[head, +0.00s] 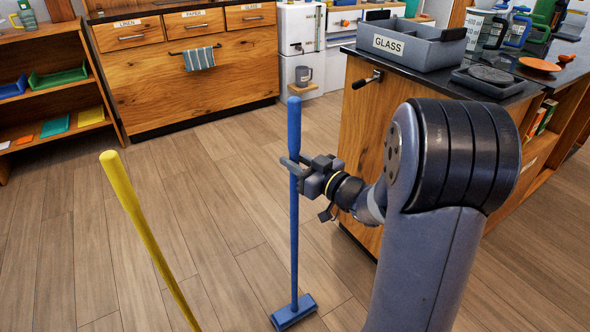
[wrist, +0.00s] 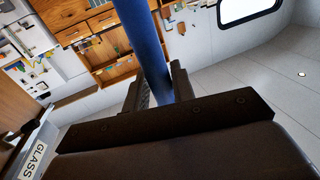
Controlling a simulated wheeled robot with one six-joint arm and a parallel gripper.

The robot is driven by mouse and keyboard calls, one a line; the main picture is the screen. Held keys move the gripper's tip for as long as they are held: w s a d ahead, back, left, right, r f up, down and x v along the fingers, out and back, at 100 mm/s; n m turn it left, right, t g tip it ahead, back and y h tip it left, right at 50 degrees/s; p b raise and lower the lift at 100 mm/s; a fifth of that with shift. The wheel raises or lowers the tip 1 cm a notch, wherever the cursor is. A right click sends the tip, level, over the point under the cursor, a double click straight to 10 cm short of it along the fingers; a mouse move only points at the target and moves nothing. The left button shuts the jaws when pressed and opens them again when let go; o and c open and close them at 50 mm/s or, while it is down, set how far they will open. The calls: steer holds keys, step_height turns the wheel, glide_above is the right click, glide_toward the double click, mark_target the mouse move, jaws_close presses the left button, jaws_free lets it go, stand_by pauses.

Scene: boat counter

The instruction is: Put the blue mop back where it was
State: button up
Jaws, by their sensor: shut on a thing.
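The blue mop (head: 294,210) stands nearly upright in the head view, its long handle rising from a blue head (head: 293,311) at the floor. I cannot tell whether the head touches the floor. My gripper (head: 294,168) is shut on the upper part of the handle, with a short length of handle above the fingers. In the wrist view, the blue handle (wrist: 146,45) runs up between the two dark fingers of my gripper (wrist: 158,88).
A yellow pole (head: 140,225) leans at the left front. A wooden counter (head: 362,135) with a grey GLASS bin (head: 412,47) stands at right, close to my arm. Wooden drawers (head: 190,75) and a shelf (head: 50,78) line the back and left. The plank floor (head: 190,190) between is open.

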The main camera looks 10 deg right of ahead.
steer(key=shift+f, duration=0.4)
steer(key=shift+f, duration=0.2)
steer(key=o, duration=1)
steer(key=p+v, duration=0.2)
steer(key=v, duration=1)
steer(key=shift+r, duration=0.1)
